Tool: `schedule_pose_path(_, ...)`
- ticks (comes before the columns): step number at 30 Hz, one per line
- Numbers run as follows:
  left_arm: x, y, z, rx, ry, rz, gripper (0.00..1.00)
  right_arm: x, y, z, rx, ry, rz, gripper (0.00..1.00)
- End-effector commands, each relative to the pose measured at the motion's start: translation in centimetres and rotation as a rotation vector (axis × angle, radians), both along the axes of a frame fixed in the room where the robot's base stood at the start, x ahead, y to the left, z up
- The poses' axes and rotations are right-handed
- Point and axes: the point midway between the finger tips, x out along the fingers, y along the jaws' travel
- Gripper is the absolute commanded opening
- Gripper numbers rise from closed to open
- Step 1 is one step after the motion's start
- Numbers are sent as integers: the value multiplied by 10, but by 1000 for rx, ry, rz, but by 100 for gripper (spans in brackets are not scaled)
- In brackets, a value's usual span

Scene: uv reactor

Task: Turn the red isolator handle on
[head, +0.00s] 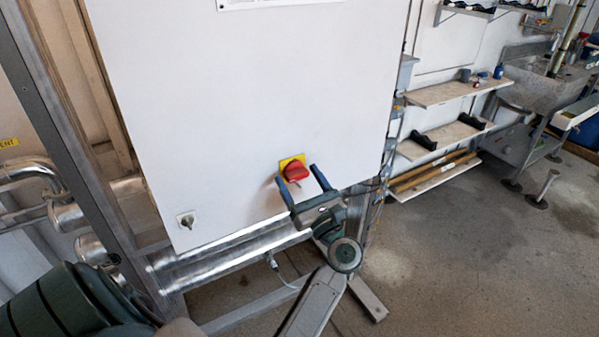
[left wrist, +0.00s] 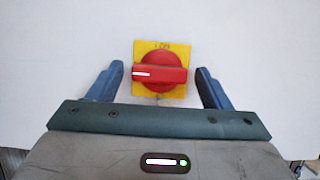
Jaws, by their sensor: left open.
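The red isolator handle (head: 295,171) sits on a yellow plate (head: 284,160) low on the front of the white cabinet (head: 250,90). In the left wrist view the handle (left wrist: 160,74) has its grip bar lying horizontal, with a white mark at its left end. Faint lettering shows on the plate's top edge. My left gripper (head: 298,175) is open, its blue fingers (left wrist: 160,88) spread to the left and right of the handle. Both fingers look apart from the handle. My right gripper is not in view.
A small key lock (head: 186,220) is at the cabinet's lower left. Metal pipes (head: 215,255) run below the cabinet. Shelves (head: 455,90) with small items and a steel sink (head: 540,85) stand at the right. The floor at the right is mostly clear.

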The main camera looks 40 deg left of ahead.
Motion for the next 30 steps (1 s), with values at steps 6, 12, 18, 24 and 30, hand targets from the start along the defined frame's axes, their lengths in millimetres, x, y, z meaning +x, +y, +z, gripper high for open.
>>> schedule_pose_path(6,-1,0,0,0,0,0,72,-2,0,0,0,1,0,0)
schedule_pose_path(12,0,0,0,0,0,0,53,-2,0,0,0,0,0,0)
schedule_pose_path(18,0,0,0,0,0,0,28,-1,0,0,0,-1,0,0)
schedule_pose_path(24,-1,1,1,9,24,0,28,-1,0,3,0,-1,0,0)
schedule_pose_path(30,-1,1,3,47,113,0,28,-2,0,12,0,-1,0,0)
